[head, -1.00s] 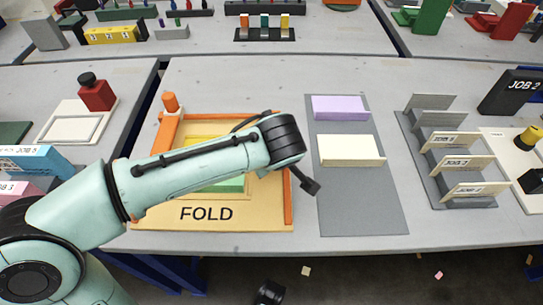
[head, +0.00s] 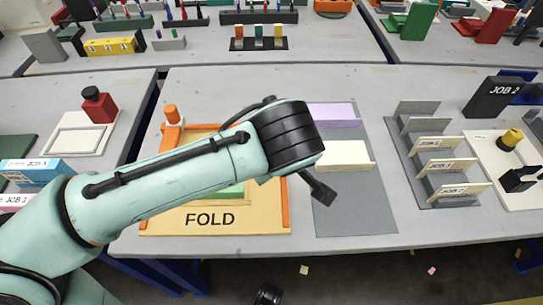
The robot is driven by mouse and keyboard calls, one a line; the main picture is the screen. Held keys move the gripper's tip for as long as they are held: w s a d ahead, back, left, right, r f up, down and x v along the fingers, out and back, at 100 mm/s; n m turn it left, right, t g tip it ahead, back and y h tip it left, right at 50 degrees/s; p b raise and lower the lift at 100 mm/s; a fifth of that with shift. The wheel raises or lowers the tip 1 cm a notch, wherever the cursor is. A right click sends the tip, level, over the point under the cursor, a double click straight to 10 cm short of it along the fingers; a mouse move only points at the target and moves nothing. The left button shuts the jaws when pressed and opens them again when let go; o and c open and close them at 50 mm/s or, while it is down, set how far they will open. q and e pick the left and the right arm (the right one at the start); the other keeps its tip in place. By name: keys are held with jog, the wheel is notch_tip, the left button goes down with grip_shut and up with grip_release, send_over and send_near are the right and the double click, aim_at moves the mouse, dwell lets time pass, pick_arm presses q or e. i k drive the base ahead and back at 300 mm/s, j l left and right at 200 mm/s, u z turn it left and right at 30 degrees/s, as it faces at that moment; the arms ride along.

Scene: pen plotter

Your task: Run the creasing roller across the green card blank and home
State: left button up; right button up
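The tan fold station (head: 262,222), marked FOLD, stands left of centre. My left arm crosses over it and hides much of it. A strip of the green card blank (head: 229,192) shows below the forearm. An orange bar with an upright orange knob (head: 171,114) is at the station's far left; it seems to be the creasing roller, partly hidden by my arm. An orange rail (head: 285,217) shows on the right. My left gripper (head: 319,190) is mostly behind my black wrist; only a dark tip shows, above the grey mat, so its opening is unclear. My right gripper is not in view.
The grey mat (head: 355,215) right of the station bears a lilac block (head: 335,115) and a cream block (head: 345,155). Further right is a grey rack (head: 416,180) with cream cards. The mat's near part is clear. A red bottle (head: 98,105) stands on the left table.

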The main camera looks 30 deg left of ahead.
aim_at(175, 123)
jog(key=k+l, duration=0.8)
jog(key=l, duration=0.1)
